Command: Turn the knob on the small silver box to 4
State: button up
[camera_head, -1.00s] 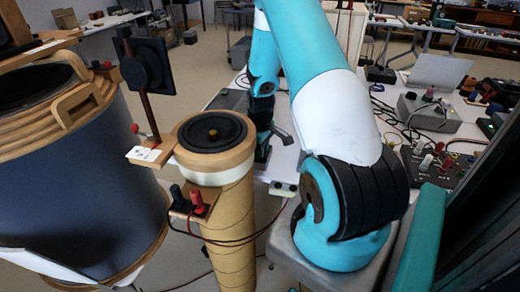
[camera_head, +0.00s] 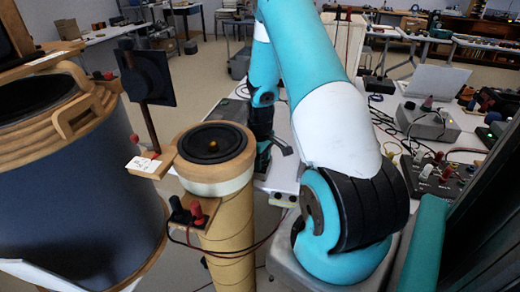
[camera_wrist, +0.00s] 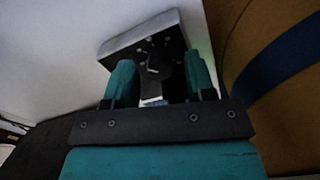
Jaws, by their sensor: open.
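In the wrist view, a box with a silver edge (camera_wrist: 140,32) and a dark face with small pale marks lies ahead of my gripper (camera_wrist: 160,68). My two teal fingers are apart, one on each side of the lower part of that face. A dark shape between them may be the knob; its setting cannot be read, and I cannot tell whether the fingers touch it. In the head view, my arm hides most of my gripper. A small pale box (camera_head: 283,198) shows at the table's front edge, and I cannot tell for certain whether it is the same box.
A tan tube with a black speaker (camera_head: 212,145) on top stands just left of my arm. A large dark-blue drum (camera_head: 85,200) stands further left. A grey box (camera_head: 428,122), a black terminal box (camera_head: 440,175) and loose cables lie on the table to the right.

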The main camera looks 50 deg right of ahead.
notch_tip(320, 180, up, 17)
jog(key=shift+r, duration=0.15)
dwell(0.7)
